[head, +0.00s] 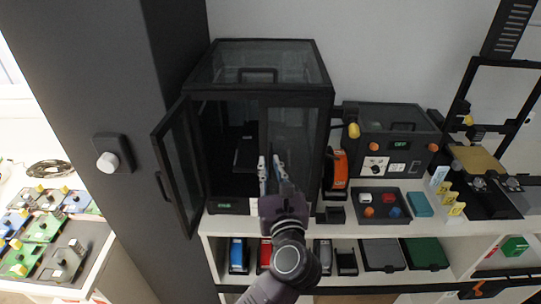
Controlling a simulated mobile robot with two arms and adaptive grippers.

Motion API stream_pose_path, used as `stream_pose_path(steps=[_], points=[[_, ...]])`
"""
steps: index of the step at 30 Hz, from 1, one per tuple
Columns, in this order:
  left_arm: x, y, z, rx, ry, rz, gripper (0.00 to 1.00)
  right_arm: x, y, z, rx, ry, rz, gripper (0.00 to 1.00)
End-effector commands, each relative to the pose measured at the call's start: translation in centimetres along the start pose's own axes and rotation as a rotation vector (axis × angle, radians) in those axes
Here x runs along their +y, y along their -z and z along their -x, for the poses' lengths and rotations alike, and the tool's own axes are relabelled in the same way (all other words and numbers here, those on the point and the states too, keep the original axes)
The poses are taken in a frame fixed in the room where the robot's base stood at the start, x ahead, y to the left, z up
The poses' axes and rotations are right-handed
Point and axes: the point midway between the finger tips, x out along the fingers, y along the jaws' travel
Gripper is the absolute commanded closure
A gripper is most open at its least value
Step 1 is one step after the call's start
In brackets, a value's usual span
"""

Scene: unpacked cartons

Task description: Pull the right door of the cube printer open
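The cube printer (321,92) is a black-framed box with clear panels on the white shelf top. Its left door (181,165) is swung wide open to the left, with its handle showing. Its right door (300,130) looks closed across the right half of the front.
A tall dark cabinet (110,80) with a knob stands close left of the open door. An orange device (337,170), a control box (390,145) and a dark tray (382,207) are right of the printer. Several items lie on the lower shelf.

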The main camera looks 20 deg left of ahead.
Motion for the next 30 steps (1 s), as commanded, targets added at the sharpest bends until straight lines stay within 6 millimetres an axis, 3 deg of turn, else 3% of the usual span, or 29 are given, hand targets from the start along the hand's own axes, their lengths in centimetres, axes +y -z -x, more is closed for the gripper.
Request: stream_pose_path(steps=[4, 12, 14, 18, 30], points=[[0.0, -0.1, -1.5, 0.000, 0.000, -0.002, 0.86, 0.7, -0.1, 0.8, -0.002, -0.008, 0.002, 0.86], [0.0, 0.1, -1.9, 0.000, 0.000, -0.002, 0.86, 2.0, -0.3, 0.8, -0.005, -0.023, 0.001, 0.86], [0.0, 0.1, -1.9, 0.000, 0.000, -0.002, 0.86, 2.1, -0.3, 0.8, -0.005, -0.024, 0.001, 0.86], [0.0, 0.1, -1.9, 0.000, 0.000, -0.002, 1.00, 2.0, -0.4, 0.8, -0.005, -0.023, 0.001, 0.86], [0.0, 0.1, -1.9, 0.000, 0.000, -0.002, 1.00, 1.0, -0.1, 0.8, -0.003, -0.011, -0.002, 0.86]])
